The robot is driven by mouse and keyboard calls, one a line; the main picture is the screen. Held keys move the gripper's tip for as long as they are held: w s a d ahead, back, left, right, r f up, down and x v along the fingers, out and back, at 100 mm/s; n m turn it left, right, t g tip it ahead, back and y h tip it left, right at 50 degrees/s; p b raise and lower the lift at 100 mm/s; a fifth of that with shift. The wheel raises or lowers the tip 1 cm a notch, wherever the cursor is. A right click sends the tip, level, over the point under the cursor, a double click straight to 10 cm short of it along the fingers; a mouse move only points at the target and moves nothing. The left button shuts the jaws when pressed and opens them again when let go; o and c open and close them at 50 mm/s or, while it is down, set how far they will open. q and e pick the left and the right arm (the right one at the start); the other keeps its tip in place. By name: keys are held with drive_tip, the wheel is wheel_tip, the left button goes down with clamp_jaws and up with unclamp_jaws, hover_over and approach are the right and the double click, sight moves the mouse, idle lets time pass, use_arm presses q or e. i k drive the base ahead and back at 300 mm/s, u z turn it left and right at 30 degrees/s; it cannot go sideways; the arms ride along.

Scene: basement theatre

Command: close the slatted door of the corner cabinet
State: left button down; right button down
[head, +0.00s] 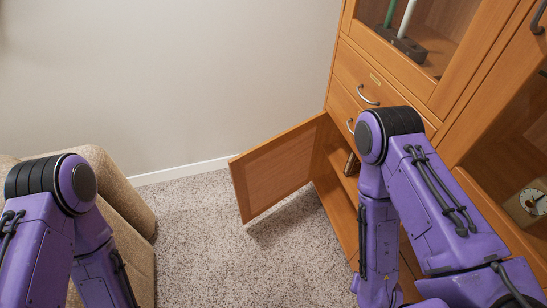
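The slatted door (272,172) of the wooden corner cabinet (357,68) stands wide open. It swings out to the left from the cabinet's lower section, over the carpet. Its slats are hard to make out at this angle. The open lower compartment (338,192) shows beside the door, with a dark object inside. My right arm reaches down in front of the cabinet and hides part of that compartment. My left arm is at the lower left, in front of the sofa. Both grippers are out of the picture, below its bottom edge.
A beige sofa (128,192) stands at the left. Speckled carpet (205,250) lies free between the sofa and the door. A plain wall (165,75) is behind. Drawers with metal handles (368,96) sit above the compartment. A small clock (527,202) stands inside the cabinet at the right.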

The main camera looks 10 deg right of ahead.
sight(264, 175)
drive_tip(key=z, duration=0.5)
drive_tip(key=k, duration=0.15)
drive_tip(key=u, duration=0.95)
drive_tip(key=i, duration=1.7)
drive_tip(key=z, duration=2.05)
